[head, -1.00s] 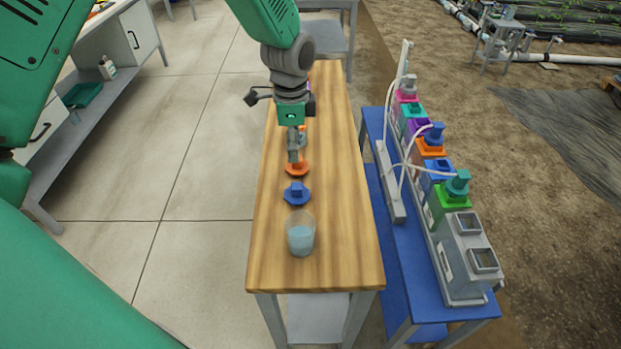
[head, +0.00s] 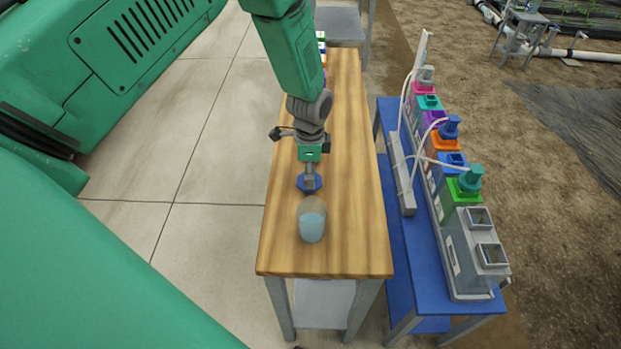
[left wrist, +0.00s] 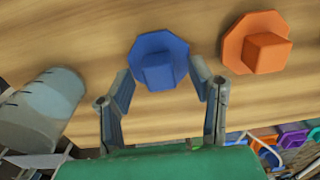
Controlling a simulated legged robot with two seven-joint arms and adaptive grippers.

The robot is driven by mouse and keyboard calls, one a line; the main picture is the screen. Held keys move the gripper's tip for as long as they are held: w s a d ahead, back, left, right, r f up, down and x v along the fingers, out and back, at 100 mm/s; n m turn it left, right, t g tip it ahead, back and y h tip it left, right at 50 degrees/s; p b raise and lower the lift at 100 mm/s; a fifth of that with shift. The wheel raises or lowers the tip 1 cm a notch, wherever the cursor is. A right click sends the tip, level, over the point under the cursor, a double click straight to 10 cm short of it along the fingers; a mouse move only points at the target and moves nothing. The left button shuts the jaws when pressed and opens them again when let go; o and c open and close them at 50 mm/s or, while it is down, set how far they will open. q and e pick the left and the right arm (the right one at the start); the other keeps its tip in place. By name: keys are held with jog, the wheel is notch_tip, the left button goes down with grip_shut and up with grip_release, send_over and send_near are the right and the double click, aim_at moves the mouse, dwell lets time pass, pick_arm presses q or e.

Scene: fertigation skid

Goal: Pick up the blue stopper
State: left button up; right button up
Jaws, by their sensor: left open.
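The blue stopper (head: 309,183) lies on the wooden table, with an eight-sided flange and a square knob. In the left wrist view the blue stopper (left wrist: 158,60) is at the upper middle, its knob between the open fingers. My left gripper (left wrist: 165,88) is open around the knob's near side, and I cannot tell if a finger touches it. In the head view my left gripper (head: 309,178) is right over the stopper and partly hides it. My right gripper is not in view.
A clear beaker with bluish liquid (head: 312,222) stands just in front of the stopper. An orange stopper (left wrist: 262,43) lies beside it. The wooden table (head: 355,240) has free room at its right. A blue bench (head: 400,250) with coloured containers stands to the right.

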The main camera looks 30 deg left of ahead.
pick_arm(q)
jog(key=shift+f, duration=0.35)
jog(key=shift+a, duration=0.15)
jog(key=c, duration=1)
